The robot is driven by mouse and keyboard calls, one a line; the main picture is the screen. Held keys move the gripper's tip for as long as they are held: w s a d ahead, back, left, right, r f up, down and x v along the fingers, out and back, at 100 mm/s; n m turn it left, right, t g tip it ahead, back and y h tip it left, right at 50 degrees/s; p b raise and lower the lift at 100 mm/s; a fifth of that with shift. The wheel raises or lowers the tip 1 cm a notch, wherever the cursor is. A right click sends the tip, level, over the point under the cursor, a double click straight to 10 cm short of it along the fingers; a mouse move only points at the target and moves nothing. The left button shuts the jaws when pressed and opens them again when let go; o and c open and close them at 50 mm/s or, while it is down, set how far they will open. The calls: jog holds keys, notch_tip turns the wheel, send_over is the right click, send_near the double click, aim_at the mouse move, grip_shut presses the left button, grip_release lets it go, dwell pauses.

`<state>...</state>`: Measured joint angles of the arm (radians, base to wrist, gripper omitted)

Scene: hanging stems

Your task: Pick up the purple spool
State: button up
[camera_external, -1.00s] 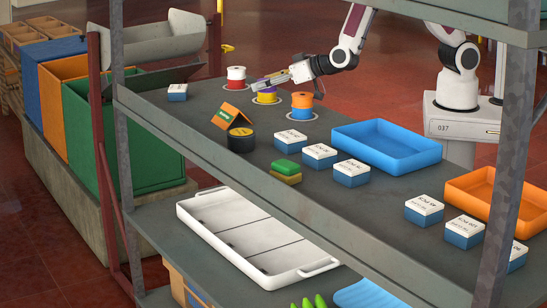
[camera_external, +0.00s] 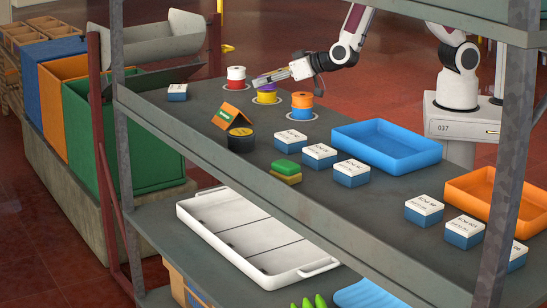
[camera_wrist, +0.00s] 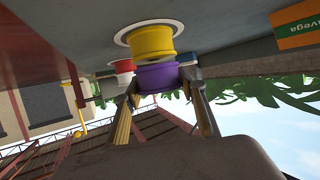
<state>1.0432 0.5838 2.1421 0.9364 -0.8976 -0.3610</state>
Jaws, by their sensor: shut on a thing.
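The purple spool (camera_wrist: 157,78) is between the two fingers of my gripper (camera_wrist: 161,88) in the wrist view, and the gripper is shut on it. It sits at the end face of a yellow spool (camera_wrist: 150,42), appearing stacked on it; whether they still touch is unclear. In the external view my gripper (camera_external: 262,80) is just above the yellow spool (camera_external: 267,97), on a white ring marking. The gripper hides most of the purple spool there.
A red and white spool (camera_external: 236,77) stands behind and an orange spool (camera_external: 302,105) to the right. An orange sign (camera_external: 232,116) and a black and yellow roll (camera_external: 240,140) are in front. A blue tray (camera_external: 386,146) lies to the right.

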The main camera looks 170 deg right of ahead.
jog(key=shift+r, duration=4.55)
